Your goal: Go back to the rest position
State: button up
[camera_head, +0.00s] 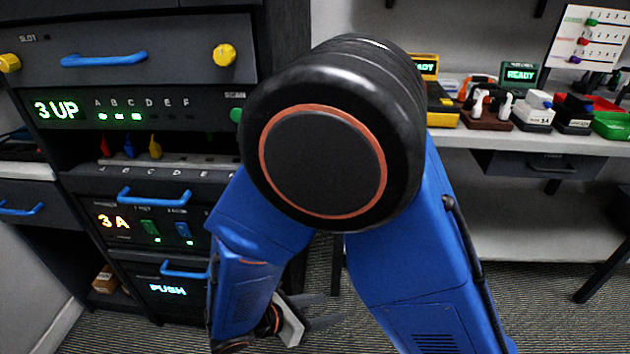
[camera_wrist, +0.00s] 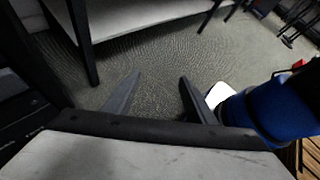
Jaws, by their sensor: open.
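My gripper (camera_head: 310,314) hangs low in the head view, beside my blue arm and in front of the rack's lower part. Its two grey fingers point right there. In the wrist view my gripper (camera_wrist: 152,95) shows both fingers spread apart with bare floor between them. It is open and empty. My arm is folded, with a large black joint filling the middle of the head view and hiding part of the rack and bench.
A dark rack (camera_head: 180,75) with blue handles and lit displays stands at left. A bench (camera_head: 540,140) at right carries small devices and coloured trays. A cardboard box (camera_head: 105,280) sits low at left. Patterned floor (camera_wrist: 150,60) is clear beyond the fingers.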

jog(key=w+d+r+m+g+y, duration=0.2)
jog(key=d+r+m+g+y, duration=0.35)
jog(key=d+r+m, duration=0.95)
jog(key=s+d+r+m+t+y, duration=0.4)
jog(key=s+d+r+m, duration=0.2)
jog(key=d+r+m, duration=0.3)
jog(key=shift+s+d+m+y, duration=0.35)
jog(key=shift+d+m, duration=0.85)
jog(key=shift+d, duration=0.25)
